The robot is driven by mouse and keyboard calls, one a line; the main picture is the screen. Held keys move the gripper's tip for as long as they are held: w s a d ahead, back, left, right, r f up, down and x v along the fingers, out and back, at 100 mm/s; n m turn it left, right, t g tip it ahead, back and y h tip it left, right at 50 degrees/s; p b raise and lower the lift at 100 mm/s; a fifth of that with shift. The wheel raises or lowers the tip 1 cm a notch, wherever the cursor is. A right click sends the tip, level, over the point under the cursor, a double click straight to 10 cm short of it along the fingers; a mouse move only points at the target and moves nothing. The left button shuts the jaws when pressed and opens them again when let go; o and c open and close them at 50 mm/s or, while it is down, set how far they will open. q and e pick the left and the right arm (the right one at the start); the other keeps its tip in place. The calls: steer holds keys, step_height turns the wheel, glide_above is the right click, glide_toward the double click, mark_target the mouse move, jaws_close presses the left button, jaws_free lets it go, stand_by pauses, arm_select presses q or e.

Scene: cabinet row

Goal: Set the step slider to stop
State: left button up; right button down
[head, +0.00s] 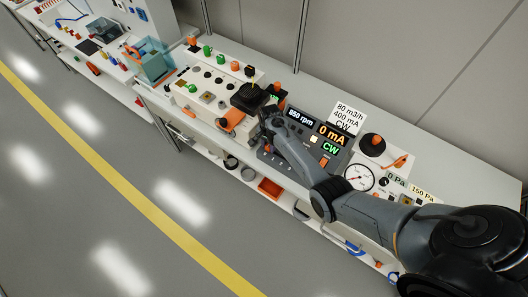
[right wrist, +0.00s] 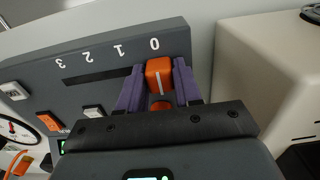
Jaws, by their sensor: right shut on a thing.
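In the right wrist view, a dark grey panel (right wrist: 98,98) carries a slot (right wrist: 95,77) marked 0, 1, 2 and 3. The orange slider knob (right wrist: 159,73), with a pale stripe, stands at the slot's end by the 0 mark. My right gripper (right wrist: 159,80) has its purple fingers on both sides of the knob and is shut on it. In the head view my right arm and hand cover the slider. The panel's displays there read 850 rpm, 0 mA and CW. My left gripper is not in view.
A beige box (right wrist: 268,70) stands close beside the slider end of the panel. A white card (head: 347,116) reads 80 m3/h, 400 mA, CW. A round gauge (head: 359,177) and an orange-knobbed unit (head: 373,143) stand to the right. The grey floor in front is clear.

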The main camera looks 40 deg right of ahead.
steer(key=shift+f, duration=0.1)
steer(key=c, duration=1.1)
jaws_free()
steer(key=shift+o, duration=1.3)
steer(key=shift+w, duration=0.2)
steer(key=shift+s, duration=0.1)
steer(key=shift+r, duration=0.75)
step_height(320, 180, up, 9)
steer(key=shift+f+p, duration=0.15)
steer(key=shift+p, duration=0.7)
steer(key=shift+r, duration=0.4)
